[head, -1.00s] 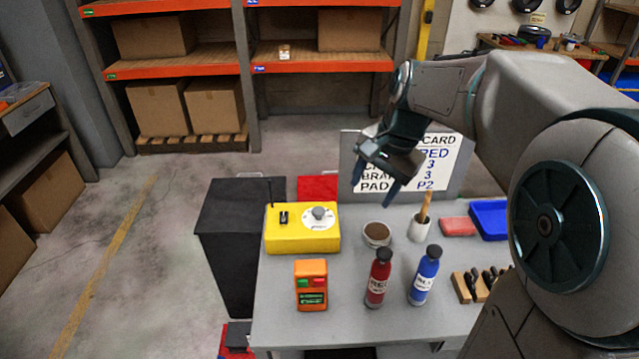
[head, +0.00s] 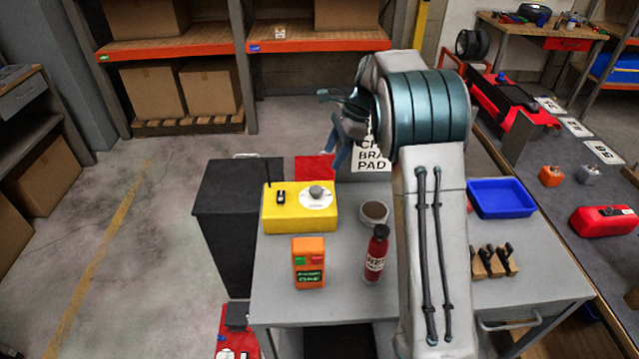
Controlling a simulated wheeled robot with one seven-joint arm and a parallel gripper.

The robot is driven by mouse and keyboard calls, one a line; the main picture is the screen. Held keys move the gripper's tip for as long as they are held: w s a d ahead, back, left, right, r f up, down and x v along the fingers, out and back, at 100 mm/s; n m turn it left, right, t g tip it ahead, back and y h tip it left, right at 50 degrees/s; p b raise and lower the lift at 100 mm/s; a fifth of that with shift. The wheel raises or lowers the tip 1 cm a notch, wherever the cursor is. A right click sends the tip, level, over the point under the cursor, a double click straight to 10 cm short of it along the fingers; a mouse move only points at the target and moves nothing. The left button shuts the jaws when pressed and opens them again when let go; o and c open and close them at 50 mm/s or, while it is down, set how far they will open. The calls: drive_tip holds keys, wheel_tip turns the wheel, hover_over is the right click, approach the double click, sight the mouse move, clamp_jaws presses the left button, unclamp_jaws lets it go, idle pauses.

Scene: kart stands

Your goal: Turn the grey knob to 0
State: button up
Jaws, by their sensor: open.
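The grey knob (head: 316,191) sits on a white round dial (head: 317,204) at the right part of the top of a yellow box (head: 290,217). The box stands at the back left of the grey table. The dial's marks are too small to read. My gripper (head: 333,150) is above and behind the yellow box, in front of the white sign, pointing down and apart from the knob. It is open and nothing shows between its fingers. My arm partly hides the gripper.
A black switch and an antenna are on the yellow box's left side. A brown-filled bowl (head: 374,211), an orange device (head: 309,263) and a red bottle (head: 376,256) stand close by. A sign (head: 372,163) stands behind. A blue tray (head: 501,198) lies at right.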

sight(316, 189)
drive_tip(key=p+x, duration=0.1)
drive_tip(key=x, duration=1)
drive_tip(key=shift+p, duration=0.3)
drive_tip(key=c, duration=1)
